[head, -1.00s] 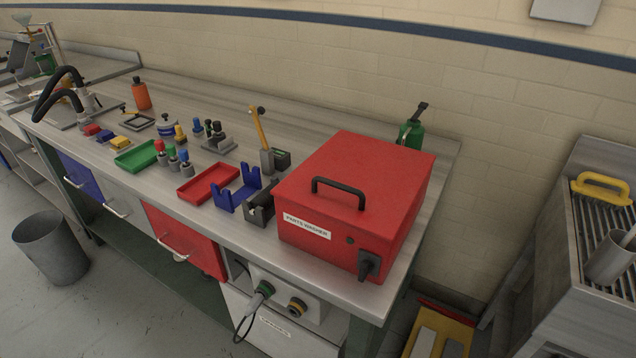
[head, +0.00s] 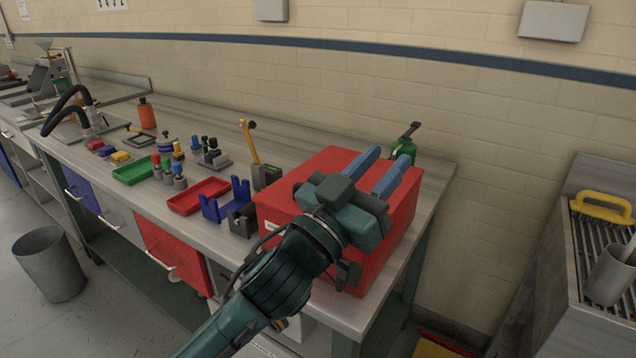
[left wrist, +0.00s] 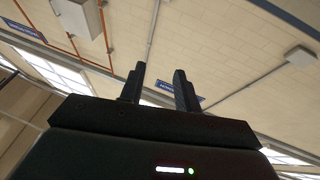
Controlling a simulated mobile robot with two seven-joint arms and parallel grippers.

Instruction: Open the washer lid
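The red parts washer (head: 325,164) stands on the right end of the metal bench. Its lid looks shut. My left gripper (head: 390,156) is in front of and over the washer in the head view and covers much of the lid and front. Its two blue fingers are apart with nothing between them; the left wrist view (left wrist: 159,76) also shows them parted and empty, facing the upper wall and ceiling. The black lid handle and most of the label are hidden behind my gripper and arm. The dark front latch (head: 348,276) shows partly beside the wrist. My right gripper is out of view.
A blue cradle (head: 226,200), a red tray (head: 198,196) and a yellow-handled tool (head: 249,140) stand left of the washer. A slatted station (head: 590,235) stands at the right, across a gap.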

